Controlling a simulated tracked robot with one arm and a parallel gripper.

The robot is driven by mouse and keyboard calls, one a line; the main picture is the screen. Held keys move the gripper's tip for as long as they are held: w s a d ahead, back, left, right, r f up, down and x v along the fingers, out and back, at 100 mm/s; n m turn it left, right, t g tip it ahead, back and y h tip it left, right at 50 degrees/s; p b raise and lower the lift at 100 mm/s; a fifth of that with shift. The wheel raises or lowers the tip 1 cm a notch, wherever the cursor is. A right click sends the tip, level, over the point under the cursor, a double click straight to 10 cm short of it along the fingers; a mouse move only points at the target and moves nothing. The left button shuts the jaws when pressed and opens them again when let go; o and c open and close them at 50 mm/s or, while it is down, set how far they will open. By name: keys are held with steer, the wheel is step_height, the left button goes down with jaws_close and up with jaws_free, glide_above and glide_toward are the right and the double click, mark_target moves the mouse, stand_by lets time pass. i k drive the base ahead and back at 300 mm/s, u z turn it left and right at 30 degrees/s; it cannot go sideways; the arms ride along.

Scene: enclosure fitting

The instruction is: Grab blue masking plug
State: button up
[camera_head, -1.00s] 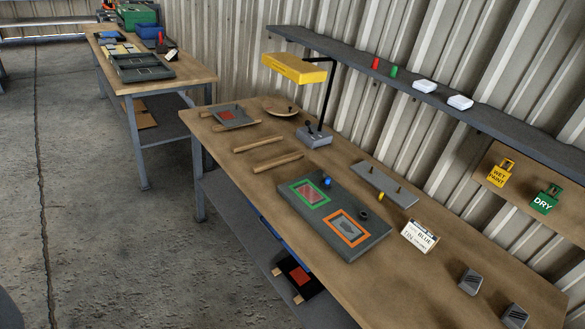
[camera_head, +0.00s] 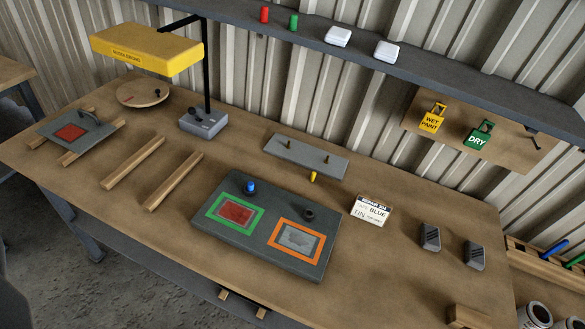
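A small blue plug (camera_head: 250,187) stands near the back left edge of a dark grey board (camera_head: 262,263), just behind a green-framed square with a red panel (camera_head: 235,213). A dark round piece (camera_head: 308,215) stands to its right on the same board, behind an orange-framed square (camera_head: 297,240). A small yellow plug (camera_head: 313,176) is on the table behind the board, by a grey plate with two pegs (camera_head: 306,157). My gripper is not in view.
A yellow lamp (camera_head: 147,47) on a black post overhangs the table's left part. Wooden strips (camera_head: 173,182) lie left of the board. A "BLUE" card (camera_head: 371,211) and two grey blocks (camera_head: 430,237) stand to the right. A shelf (camera_head: 425,66) runs behind.

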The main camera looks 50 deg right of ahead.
mark_target(250, 185)
steer(key=z, duration=0.4)
steer(key=i, duration=0.8)
steer(key=z, duration=0.45)
steer(key=k, duration=0.9)
steer(key=z, duration=0.2)
steer(key=i, duration=0.9)
steer(key=u, duration=0.1)
